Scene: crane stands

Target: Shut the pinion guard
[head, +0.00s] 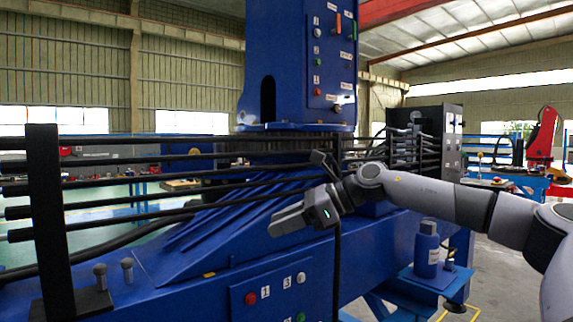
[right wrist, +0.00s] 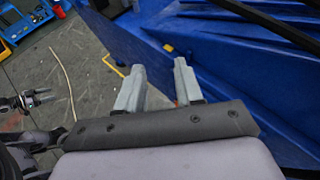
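I cannot make out which part is the pinion guard. The blue crane stand (head: 300,70) rises from a long blue base with sloping ribbed plates (head: 235,215). My right gripper (head: 285,220) comes in from the right, in front of these plates, with its fingers pointing left. In the right wrist view, its two grey fingers (right wrist: 157,80) are apart with nothing between them. Blue structure lies beyond and to the right of them. A small pronged grey part (right wrist: 35,100) at the left edge of that view may be my left gripper. The left arm is not in the head view.
Black horizontal rods (head: 120,160) run from a black upright plate (head: 50,215) across the stand. A button panel (head: 275,297) is on the base's front. A blue bottle (head: 427,250) stands on a small blue shelf at right. Floor shows free in the wrist view.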

